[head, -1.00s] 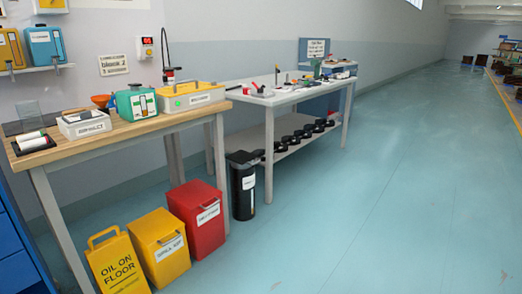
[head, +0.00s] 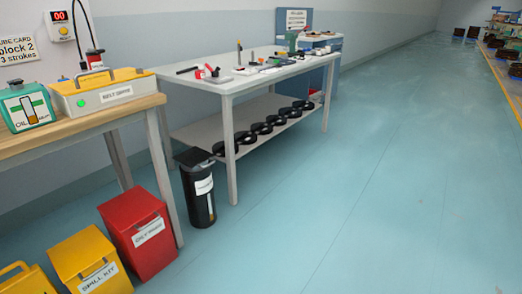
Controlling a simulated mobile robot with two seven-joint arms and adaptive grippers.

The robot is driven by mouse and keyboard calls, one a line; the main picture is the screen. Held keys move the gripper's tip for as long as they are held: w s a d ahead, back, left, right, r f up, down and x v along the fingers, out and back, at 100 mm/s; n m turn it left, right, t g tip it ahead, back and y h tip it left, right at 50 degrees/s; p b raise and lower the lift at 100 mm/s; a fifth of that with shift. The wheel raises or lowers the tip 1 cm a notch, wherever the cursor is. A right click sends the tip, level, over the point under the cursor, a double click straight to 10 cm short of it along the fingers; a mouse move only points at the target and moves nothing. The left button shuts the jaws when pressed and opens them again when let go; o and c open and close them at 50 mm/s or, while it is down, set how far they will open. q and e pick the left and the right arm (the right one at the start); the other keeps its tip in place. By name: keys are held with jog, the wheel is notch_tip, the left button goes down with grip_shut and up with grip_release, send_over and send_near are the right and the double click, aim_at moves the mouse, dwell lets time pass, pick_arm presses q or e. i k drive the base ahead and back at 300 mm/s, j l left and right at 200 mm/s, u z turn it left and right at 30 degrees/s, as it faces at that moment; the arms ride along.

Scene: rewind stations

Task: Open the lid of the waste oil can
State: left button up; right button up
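A tall black can (head: 199,203) with a white label and a pale strip stands upright on the floor in the head view, left of centre. Its label is too small to read, so I cannot confirm that it is the waste oil can. A flat dark lid (head: 193,157) lies across its top and looks shut. Neither of my grippers shows in the head view.
A red bin (head: 140,235) and a yellow spill kit bin (head: 88,262) stand left of the can. The wooden bench (head: 75,133) is above them. A white table (head: 228,86) with a lower shelf stands behind the can. Open floor (head: 350,200) lies to the right.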

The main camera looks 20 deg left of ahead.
aim_at(191, 158)
jog(key=i+l+u, duration=0.1)
jog(key=i, duration=0.45)
jog(key=i+l, duration=0.1)
jog(key=i, duration=0.45)
jog(key=i+l+u, duration=0.15)
jog(key=i, duration=0.4)
jog(key=i+l+u, duration=0.15)
jog(key=i+u, duration=0.25)
jog(key=i+l+u, duration=0.2)
jog(key=u, duration=0.15)
jog(key=i+l+u, duration=0.4)
jog(key=k+j, duration=0.1)
